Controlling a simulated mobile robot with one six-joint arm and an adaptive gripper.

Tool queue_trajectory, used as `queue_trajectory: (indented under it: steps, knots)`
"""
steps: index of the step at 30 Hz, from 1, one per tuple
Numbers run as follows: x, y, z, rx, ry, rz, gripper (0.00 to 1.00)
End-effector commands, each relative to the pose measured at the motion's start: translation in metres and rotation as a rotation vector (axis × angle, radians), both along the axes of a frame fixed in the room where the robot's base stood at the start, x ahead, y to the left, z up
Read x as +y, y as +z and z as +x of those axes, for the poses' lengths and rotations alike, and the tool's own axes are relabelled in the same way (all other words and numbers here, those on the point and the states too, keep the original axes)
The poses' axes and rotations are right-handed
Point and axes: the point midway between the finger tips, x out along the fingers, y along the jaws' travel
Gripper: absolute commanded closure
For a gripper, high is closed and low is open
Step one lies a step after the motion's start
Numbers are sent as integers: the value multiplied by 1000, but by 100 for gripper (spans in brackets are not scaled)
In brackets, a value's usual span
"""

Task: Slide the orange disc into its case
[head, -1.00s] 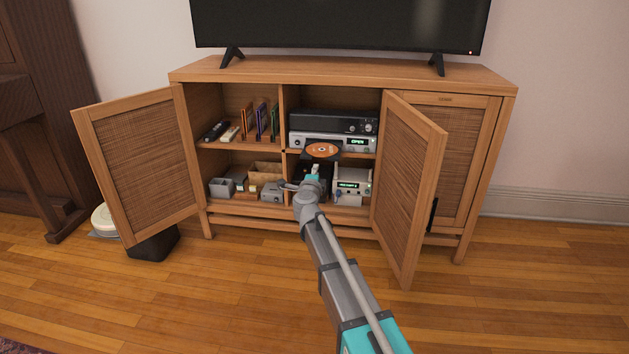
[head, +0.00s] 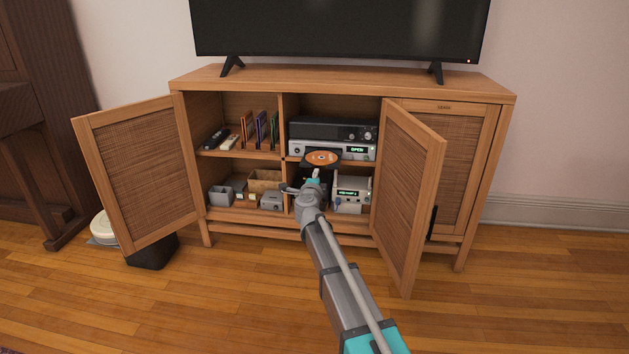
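The orange disc (head: 323,157) lies flat on a dark tray that juts from the silver player (head: 331,149), whose display reads OPEN. My gripper (head: 316,174) is just below and in front of the disc, inside the cabinet's middle bay. It is small and seen from behind, so I cannot tell whether its fingers are open or touch the disc or tray. Several thin coloured cases stand upright in the upper left compartment. One with an orange edge (head: 244,127) is at their left; I cannot tell which belongs to the disc.
The open left door (head: 137,165) and open middle door (head: 411,190) flank the bays. A black unit (head: 331,127) rests on the player. Grey boxes and a wooden box (head: 263,181) fill the lower left shelf. A white device (head: 351,195) stands lower right. The front floor is clear.

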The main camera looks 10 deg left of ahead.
Motion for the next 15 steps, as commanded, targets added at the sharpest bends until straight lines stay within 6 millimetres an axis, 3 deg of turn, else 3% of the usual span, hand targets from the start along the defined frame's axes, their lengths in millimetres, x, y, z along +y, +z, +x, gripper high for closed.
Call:
queue_trajectory:
  steps: [15]
  knots:
    - [-1, 0, 39, 0, 1, 0, 74]
